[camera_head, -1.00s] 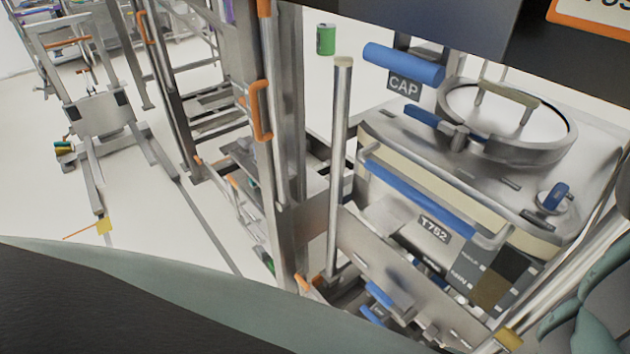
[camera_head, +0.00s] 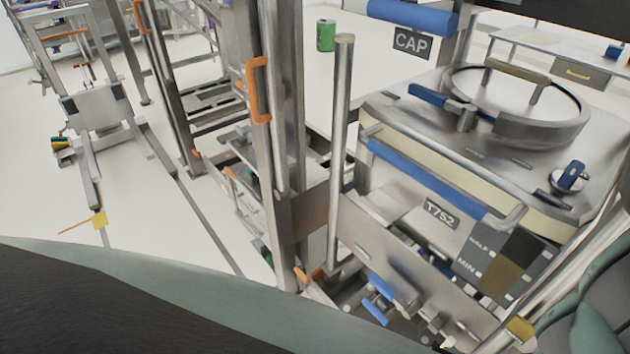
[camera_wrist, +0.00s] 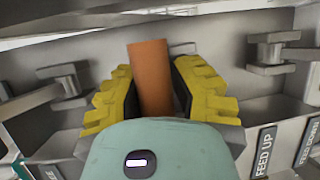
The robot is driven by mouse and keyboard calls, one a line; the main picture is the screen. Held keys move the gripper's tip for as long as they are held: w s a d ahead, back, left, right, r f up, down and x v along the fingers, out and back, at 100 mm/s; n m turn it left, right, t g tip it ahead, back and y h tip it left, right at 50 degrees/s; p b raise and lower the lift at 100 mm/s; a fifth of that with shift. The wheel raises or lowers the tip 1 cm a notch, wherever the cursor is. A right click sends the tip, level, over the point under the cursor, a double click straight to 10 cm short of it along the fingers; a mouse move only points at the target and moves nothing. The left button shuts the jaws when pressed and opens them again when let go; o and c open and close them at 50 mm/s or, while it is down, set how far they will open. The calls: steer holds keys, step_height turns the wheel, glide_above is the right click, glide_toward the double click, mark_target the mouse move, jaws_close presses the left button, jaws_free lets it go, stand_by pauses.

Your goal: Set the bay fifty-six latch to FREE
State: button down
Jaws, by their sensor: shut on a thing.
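My gripper (camera_wrist: 153,64) shows in the wrist view, its yellow ribbed fingers on both sides of an orange-brown bar (camera_wrist: 150,82) and shut on it. The bar stands roughly upright in the picture, its lower end hidden behind my gripper's housing. I cannot tell from a label whether it is the bay fifty-six latch; no bay number or FREE mark is readable. Grey metal levers flank it, on the left (camera_wrist: 64,82) and right (camera_wrist: 274,50).
A FEED UP plate (camera_wrist: 264,151) is at lower right in the wrist view. In the head view, a steel bin (camera_head: 400,108) labelled T752 stands right of a metal post (camera_head: 341,150). An orange handle (camera_head: 259,90) sits on the frame. Pale floor (camera_head: 45,180) is open at left.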

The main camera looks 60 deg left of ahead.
step_height(320, 180, down, 7)
steer(key=m+t+h+b, duration=0.3)
steer(key=t+b, duration=0.3)
steer(key=b, duration=1.8)
steer(key=shift+r+m+h, duration=0.15)
steer(key=shift+m+h, duration=0.25)
steer(key=shift+m, duration=0.2)
steer(key=shift+w+t+b, duration=0.15)
steer(key=shift+t+b, duration=0.25)
steer(key=shift+b, duration=0.1)
steer(key=shift+r, duration=0.1)
steer(key=c, duration=0.7)
jaws_free()
steer(key=v, duration=1.2)
